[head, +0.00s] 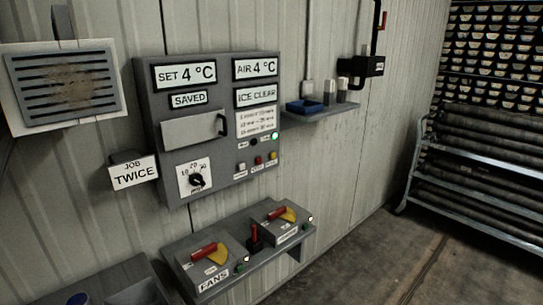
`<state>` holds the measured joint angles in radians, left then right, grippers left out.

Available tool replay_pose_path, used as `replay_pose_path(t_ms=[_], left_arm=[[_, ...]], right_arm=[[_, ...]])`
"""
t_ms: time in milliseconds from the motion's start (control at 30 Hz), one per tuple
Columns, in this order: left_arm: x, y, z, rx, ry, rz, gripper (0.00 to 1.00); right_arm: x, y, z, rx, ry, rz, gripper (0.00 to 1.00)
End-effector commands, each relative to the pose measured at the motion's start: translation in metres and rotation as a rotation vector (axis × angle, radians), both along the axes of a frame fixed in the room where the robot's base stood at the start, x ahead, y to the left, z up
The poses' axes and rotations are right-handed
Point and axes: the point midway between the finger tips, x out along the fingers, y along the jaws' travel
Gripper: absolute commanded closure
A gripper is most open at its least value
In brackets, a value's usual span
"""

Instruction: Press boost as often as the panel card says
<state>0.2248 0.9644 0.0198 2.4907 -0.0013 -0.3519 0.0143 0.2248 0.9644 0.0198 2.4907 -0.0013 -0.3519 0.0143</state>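The grey control panel (225,188) hangs on the ribbed wall. A card (134,173) at its lower left reads "JOB TWICE". Displays read "SET 4 °C", "AIR 4 °C", "SAVED" and "ICE CLEAR". A black dial (197,180) is at the lower left. Neither gripper is in view.
A small shelf (325,113) at right holds a blue tray (304,106). A vent (66,83) is at left. A rack (480,165) of core liners stands at right beside clear floor.

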Motion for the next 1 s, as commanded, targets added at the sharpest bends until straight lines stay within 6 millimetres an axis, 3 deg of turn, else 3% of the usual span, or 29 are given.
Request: replay_pose_path(t_ms=[400,433,667,1000], left_arm=[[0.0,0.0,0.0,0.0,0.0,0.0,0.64],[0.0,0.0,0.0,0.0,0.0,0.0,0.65],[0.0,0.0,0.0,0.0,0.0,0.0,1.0],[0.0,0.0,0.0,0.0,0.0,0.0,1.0]], right_arm=[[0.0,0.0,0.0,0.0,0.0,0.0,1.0],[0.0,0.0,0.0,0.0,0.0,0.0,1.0],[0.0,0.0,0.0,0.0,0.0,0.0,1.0],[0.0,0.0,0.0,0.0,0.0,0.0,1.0]])
